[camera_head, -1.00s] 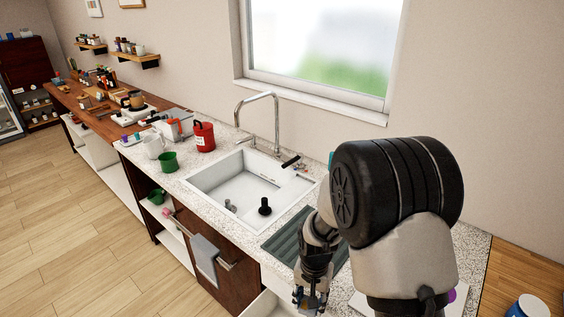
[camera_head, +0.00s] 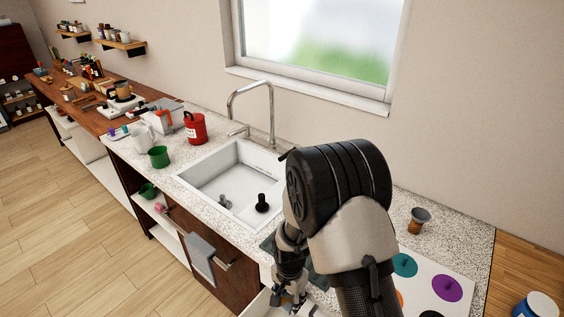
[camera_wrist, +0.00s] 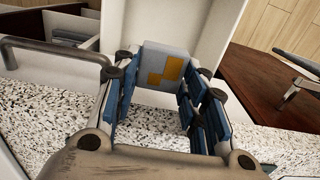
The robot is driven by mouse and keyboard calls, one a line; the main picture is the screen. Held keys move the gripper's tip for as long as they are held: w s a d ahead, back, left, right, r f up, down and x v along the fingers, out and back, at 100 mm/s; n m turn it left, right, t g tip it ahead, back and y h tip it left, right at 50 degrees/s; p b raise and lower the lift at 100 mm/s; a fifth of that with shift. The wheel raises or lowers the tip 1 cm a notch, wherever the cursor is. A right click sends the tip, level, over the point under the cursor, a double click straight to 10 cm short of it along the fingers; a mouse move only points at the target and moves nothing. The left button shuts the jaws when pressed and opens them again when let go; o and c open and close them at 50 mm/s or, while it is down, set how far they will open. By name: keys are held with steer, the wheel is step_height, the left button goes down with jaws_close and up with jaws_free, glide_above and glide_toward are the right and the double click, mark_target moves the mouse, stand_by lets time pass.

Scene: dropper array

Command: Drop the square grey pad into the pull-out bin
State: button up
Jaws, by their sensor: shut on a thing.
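My gripper (camera_wrist: 160,95) is shut on the square grey pad (camera_wrist: 150,60), which has yellow-orange patches on its face. The pad sits between the blue-lined fingertips in the wrist view. In the head view my gripper (camera_head: 288,300) is low at the counter's front edge, and the pad cannot be made out clearly there. A white pull-out bin (camera_head: 256,306) shows partly below it at the bottom edge. In the wrist view white walls (camera_wrist: 222,25) lie beyond and around the pad; how deep the pad is relative to the rim, I cannot tell.
The white sink (camera_head: 188,182) with a tall faucet lies left of my arm. A cabinet door with a grey towel (camera_head: 201,255) is left of the bin. A board with coloured discs (camera_head: 447,288) and a brown cup (camera_head: 418,220) stand to the right on the speckled counter.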

mark_target(288, 308)
steer(key=shift+f+b, duration=2.05)
steer(key=shift+f, duration=1)
steer(key=o, duration=0.8)
steer(key=shift+r, duration=0.15)
step_height(288, 308, up, 12)
steer(key=shift+f, duration=0.1)
